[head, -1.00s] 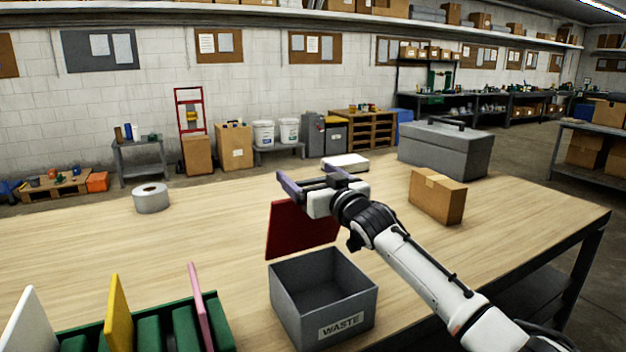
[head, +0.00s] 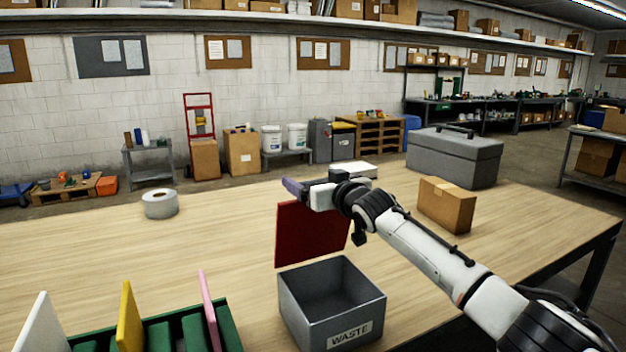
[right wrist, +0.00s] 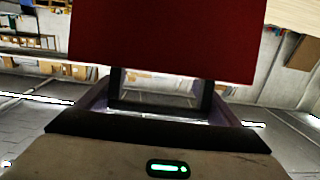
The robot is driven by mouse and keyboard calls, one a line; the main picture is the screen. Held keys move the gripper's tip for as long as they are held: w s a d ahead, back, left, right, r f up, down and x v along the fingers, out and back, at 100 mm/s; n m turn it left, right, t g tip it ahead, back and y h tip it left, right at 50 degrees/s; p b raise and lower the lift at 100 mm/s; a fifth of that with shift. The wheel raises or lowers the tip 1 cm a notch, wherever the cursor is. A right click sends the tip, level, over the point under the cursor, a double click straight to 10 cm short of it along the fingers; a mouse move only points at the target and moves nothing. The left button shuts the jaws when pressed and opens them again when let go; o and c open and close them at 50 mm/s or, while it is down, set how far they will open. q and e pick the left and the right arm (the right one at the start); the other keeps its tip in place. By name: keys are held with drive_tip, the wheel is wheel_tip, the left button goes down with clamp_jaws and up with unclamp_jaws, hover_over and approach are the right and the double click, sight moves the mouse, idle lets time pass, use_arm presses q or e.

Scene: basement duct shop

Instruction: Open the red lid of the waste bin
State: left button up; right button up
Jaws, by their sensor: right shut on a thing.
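The grey waste bin (head: 303,307), labelled WASTE, stands on the wooden workbench with its top uncovered. Its interior shows and looks empty. The red lid (head: 308,238) stands about upright along the bin's back edge. My right gripper (head: 305,187) is at the lid's top edge, with the arm reaching in from the right. In the right wrist view the red lid (right wrist: 165,40) fills the upper middle. A dark frame-like part (right wrist: 160,102) of it, seemingly a handle, sits between the fingers of my right gripper, which is shut on it. My left gripper is out of view.
A green rack (head: 232,325) with upright coloured panels stands left of the bin.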

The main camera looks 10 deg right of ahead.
drive_tip(key=shift+f, duration=1.1)
drive_tip(key=o, duration=1.2)
drive_tip(key=shift+c, duration=0.2)
drive_tip(key=shift+o, duration=1)
drive_tip(key=shift+w+a+f+g, duration=0.1)
drive_tip(key=shift+w+f+g, duration=0.05)
drive_tip(key=shift+g, duration=0.15)
drive_tip(key=shift+s+d, duration=0.2)
drive_tip(key=shift+s, duration=0.4)
drive_tip(key=b+v, duration=0.1)
drive_tip(key=v, duration=0.8)
drive_tip(key=shift+r+b, duration=0.3)
drive_tip(key=shift+r, duration=0.1)
drive_tip(key=shift+s, duration=0.1)
